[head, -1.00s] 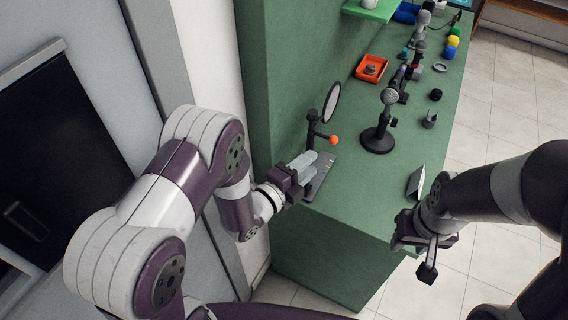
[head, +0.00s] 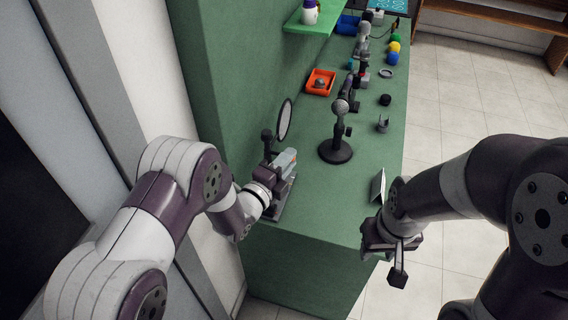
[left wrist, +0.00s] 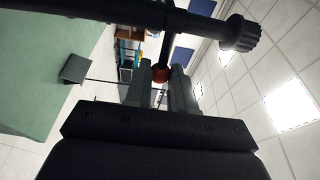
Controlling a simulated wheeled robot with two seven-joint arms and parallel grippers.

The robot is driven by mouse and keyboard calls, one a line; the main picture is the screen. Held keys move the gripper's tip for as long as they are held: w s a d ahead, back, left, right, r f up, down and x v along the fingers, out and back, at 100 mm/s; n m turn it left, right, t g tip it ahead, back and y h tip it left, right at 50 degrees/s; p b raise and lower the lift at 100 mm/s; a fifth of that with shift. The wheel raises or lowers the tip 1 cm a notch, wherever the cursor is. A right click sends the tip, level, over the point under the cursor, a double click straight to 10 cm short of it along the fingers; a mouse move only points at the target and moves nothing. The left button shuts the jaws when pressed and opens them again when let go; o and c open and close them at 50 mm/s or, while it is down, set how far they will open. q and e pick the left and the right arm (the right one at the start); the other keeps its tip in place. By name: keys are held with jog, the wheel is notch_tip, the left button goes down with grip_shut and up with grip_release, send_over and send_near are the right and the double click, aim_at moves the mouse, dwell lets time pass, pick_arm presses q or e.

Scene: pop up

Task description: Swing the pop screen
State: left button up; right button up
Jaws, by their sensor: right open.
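The pop screen, a round dark-rimmed disc (head: 285,119), stands upright on its dark post (head: 267,143) near the left edge of the green bench. My left gripper (head: 286,160) is at the post, below the disc, and covers its orange ball in the head view. In the left wrist view the orange ball (left wrist: 161,73) sits between the two fingertips (left wrist: 161,78). I cannot tell whether the fingers press on it. A dark bar with a ribbed knob (left wrist: 238,33) crosses above them. My right gripper (head: 392,252) is open and empty beyond the bench's right edge.
A microphone on a round-based stand (head: 336,151) is right of the screen. A small tilted plate (head: 378,186) stands at the bench's right edge. An orange tray (head: 320,82) and several small items lie farther back. A green shelf (head: 309,22) hangs above.

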pick_arm(q)
jog(key=shift+s, duration=0.15)
jog(key=shift+v, duration=0.85)
jog(key=shift+s+f, duration=0.1)
jog(key=shift+v, duration=0.85)
jog(key=shift+a, duration=0.2)
